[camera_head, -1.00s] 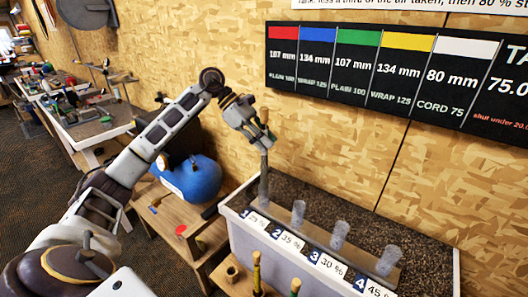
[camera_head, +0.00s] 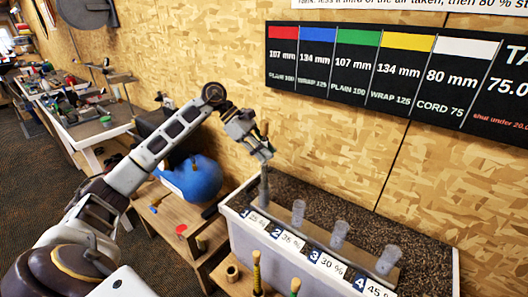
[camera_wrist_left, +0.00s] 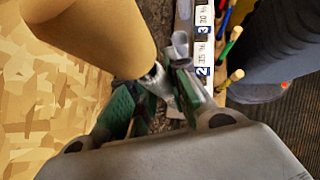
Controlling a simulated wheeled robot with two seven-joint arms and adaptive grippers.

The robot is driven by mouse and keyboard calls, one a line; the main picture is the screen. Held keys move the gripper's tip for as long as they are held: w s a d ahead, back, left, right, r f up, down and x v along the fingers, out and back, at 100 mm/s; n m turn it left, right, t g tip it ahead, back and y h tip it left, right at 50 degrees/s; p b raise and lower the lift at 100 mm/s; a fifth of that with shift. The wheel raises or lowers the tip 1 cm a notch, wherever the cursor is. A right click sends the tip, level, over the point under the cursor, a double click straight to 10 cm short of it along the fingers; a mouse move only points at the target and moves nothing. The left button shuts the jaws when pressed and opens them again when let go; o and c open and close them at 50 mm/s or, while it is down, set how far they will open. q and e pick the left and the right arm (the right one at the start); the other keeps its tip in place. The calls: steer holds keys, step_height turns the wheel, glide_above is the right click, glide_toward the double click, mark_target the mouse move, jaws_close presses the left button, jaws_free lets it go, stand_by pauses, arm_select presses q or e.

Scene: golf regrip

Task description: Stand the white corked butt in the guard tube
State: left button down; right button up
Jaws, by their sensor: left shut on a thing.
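My left gripper (camera_head: 263,150) is shut on a butt whose tan upper part (camera_head: 264,128) stands out above the fingers. In the left wrist view the large tan, cork-like cylinder (camera_wrist_left: 85,35) fills the upper left, and the green-padded fingers (camera_wrist_left: 158,100) close below it. A grey shaft or tube (camera_head: 264,186) stands upright under the fingers, at the bin's slot 1. I cannot tell whether the butt's lower end is inside a tube there. Clear tubes stand at slots 2 (camera_head: 298,212), 3 (camera_head: 339,235) and 4 (camera_head: 387,261). My right gripper is not in view.
The white bin (camera_head: 300,265) holds dark granules. A blue round tank (camera_head: 197,178) sits on a wooden bench left. The plywood wall is close behind.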

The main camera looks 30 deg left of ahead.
arm_select(q)
steer(key=shift+f, duration=0.1)
steer(key=c, duration=1.4)
jaws_free()
steer(key=shift+o, duration=0.2)
steer(key=v, duration=1.2)
steer(key=shift+b, duration=0.4)
